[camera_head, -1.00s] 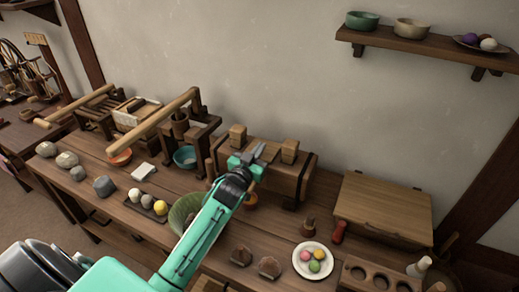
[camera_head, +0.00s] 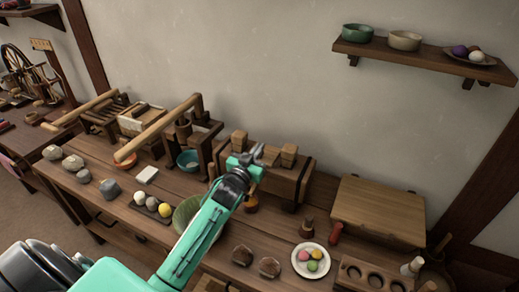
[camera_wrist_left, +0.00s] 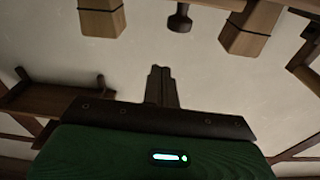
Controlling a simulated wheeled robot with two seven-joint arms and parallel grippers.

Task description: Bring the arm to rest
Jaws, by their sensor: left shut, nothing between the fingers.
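My left arm reaches in from the bottom left of the head view. Its left gripper (camera_head: 259,154) is over the wooden bench, in front of a wooden chest-like press with pegs (camera_head: 285,180). The gripper is shut and empty. In the left wrist view the shut fingers (camera_wrist_left: 160,82) point at the pale wall, with two wooden blocks hanging at the top of the picture. My right gripper is not in view.
A white plate with coloured balls (camera_head: 299,270), a wooden box (camera_head: 378,212) and a green bowl (camera_head: 184,214) stand on the bench (camera_head: 215,262). A wooden lever frame (camera_head: 203,145) is left of the gripper. A wall shelf (camera_head: 420,55) is at the upper right.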

